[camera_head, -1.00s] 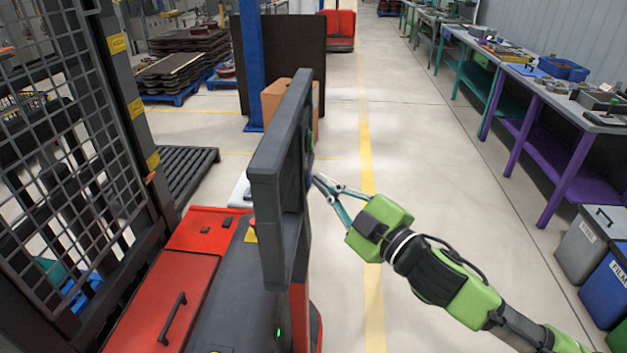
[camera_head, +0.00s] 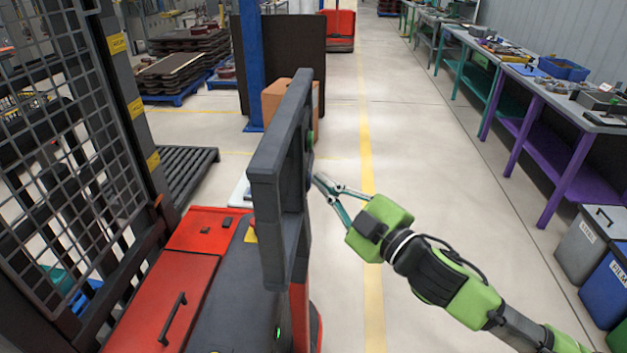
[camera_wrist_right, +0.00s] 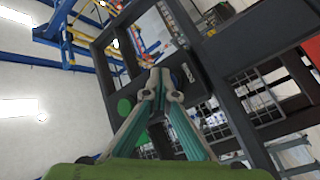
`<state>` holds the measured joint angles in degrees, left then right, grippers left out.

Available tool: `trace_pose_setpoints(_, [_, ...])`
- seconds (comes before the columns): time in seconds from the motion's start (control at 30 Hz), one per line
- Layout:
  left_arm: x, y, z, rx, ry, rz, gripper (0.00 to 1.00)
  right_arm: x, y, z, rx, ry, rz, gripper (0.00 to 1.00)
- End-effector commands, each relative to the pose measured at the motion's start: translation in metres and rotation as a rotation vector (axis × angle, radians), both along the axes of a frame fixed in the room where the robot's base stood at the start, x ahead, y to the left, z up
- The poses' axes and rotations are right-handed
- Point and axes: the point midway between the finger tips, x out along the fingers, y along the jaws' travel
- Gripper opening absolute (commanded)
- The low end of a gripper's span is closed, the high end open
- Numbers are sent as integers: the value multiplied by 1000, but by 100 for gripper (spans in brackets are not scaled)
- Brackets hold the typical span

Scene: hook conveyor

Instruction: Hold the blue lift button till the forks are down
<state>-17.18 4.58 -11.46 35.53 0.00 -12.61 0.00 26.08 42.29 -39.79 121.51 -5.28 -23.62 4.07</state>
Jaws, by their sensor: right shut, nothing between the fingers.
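My right gripper (camera_head: 318,180) is shut and empty. Its fingertips are at the far face of the dark grey control panel (camera_head: 270,190) of the red lift truck. In the right wrist view the shut fingertips (camera_wrist_right: 160,78) point at the panel's dark post. A small dark bluish round part (camera_wrist_right: 188,73) shows just beside them; I cannot tell whether they touch it or press it. A green round button (camera_wrist_right: 124,106) sits further left on the panel, and its edge shows in the head view (camera_head: 309,138). The forks cannot be made out. My left gripper is out of view.
The truck's red body (camera_head: 160,285) and wire mesh guard (camera_head: 60,130) fill the left. A dark pallet (camera_head: 190,175) lies beyond. A blue post (camera_head: 250,60) and a cardboard box (camera_head: 278,100) stand behind the panel. The aisle floor right of the panel is clear, with workbenches (camera_head: 560,150) along the wall.

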Motion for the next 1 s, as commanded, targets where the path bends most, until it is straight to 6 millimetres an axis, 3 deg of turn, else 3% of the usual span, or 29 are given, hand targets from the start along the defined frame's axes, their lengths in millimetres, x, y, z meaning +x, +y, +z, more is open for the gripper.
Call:
trace_pose_setpoints(0.83, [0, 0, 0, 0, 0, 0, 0, -4, -18, 0, 0, 0, 0, 0])
trace_pose_setpoints(1.0, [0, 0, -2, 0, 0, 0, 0, -6, -32, -2, -3, 1, -3, 0])
